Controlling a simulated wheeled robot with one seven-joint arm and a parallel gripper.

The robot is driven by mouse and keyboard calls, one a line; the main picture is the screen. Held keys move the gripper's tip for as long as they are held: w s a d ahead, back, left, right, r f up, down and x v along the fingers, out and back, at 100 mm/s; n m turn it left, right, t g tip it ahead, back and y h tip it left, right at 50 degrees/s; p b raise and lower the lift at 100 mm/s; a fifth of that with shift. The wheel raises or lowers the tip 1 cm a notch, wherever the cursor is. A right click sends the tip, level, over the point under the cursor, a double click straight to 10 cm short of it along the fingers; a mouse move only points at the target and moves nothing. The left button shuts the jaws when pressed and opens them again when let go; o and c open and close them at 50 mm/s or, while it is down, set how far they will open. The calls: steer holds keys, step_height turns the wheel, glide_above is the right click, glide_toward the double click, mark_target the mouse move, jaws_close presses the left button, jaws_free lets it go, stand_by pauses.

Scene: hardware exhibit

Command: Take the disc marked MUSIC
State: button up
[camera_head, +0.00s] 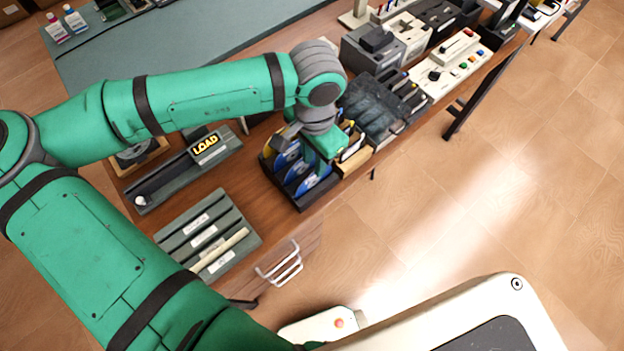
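Several blue discs (311,184) stand on edge in a dark slotted rack (301,207) on the wooden table, near its front edge. Their markings are too small to read, so I cannot tell which one is marked MUSIC. My wrist and the green gripper body hide part of the rack. The fingers are small and partly covered, so I cannot tell whether they are open, shut or touching a disc.
Left of the rack are a dark unit with a LOAD sign (206,145) and a grey-green slotted tray (172,238) with white labels. A box of upright cards (352,158) adjoins the rack's right side. Dark trays (373,112) and a white control panel (447,62) stand further right.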

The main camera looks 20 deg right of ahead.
steer(key=f, duration=0.1)
glide_above(314, 182)
steer(key=shift+w+f, duration=0.1)
steer(key=shift+f, duration=2.65)
steer(key=shift+c, duration=0.7)
jaws_close()
